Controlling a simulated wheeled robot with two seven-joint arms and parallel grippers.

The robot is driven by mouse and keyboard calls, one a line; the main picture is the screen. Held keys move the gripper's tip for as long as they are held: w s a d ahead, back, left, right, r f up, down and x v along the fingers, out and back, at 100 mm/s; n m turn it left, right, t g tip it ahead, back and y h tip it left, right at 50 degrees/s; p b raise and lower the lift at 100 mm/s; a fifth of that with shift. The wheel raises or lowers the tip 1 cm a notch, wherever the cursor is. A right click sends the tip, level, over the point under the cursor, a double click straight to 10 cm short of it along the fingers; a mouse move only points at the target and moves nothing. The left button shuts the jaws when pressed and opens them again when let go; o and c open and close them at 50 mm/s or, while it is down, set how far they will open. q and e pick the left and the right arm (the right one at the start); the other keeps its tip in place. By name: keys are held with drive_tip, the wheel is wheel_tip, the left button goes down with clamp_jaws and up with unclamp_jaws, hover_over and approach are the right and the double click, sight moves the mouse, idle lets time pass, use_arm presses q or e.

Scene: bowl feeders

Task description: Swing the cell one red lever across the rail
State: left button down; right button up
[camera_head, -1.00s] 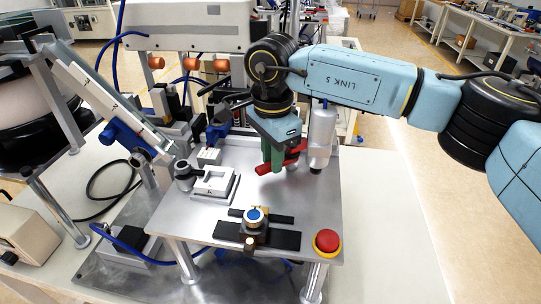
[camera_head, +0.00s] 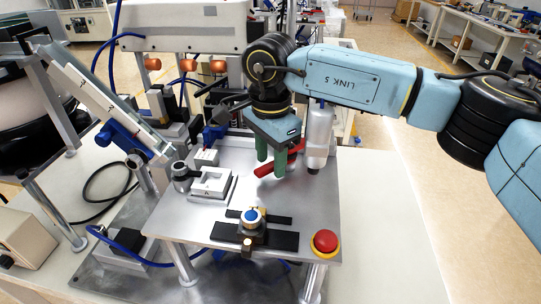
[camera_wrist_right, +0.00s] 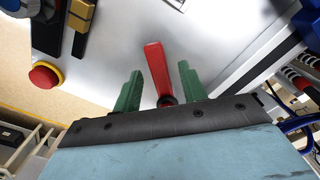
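The red lever (camera_head: 293,157) lies slanted over the right part of the metal plate, its free end toward the front left. My right gripper (camera_head: 270,165) points down over the lever with its two green fingers apart. In the right wrist view the lever (camera_wrist_right: 155,62) shows between the open fingers, with a gap on each side. Its dark pivot end is partly hidden near the gripper body. In the head view the fingers partly cover the lever. My left gripper is not in view.
A grey cylinder (camera_head: 319,135) stands close right of the gripper. A white block fixture (camera_head: 212,184) lies to the left. A blue-topped clamp (camera_head: 251,216) and a red stop button (camera_head: 325,241) are at the front. Bare plate lies between them.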

drive_tip(key=shift+r, duration=0.1)
wheel_tip(320, 180, up, 13)
idle(0.5)
drive_tip(key=shift+r, duration=0.1)
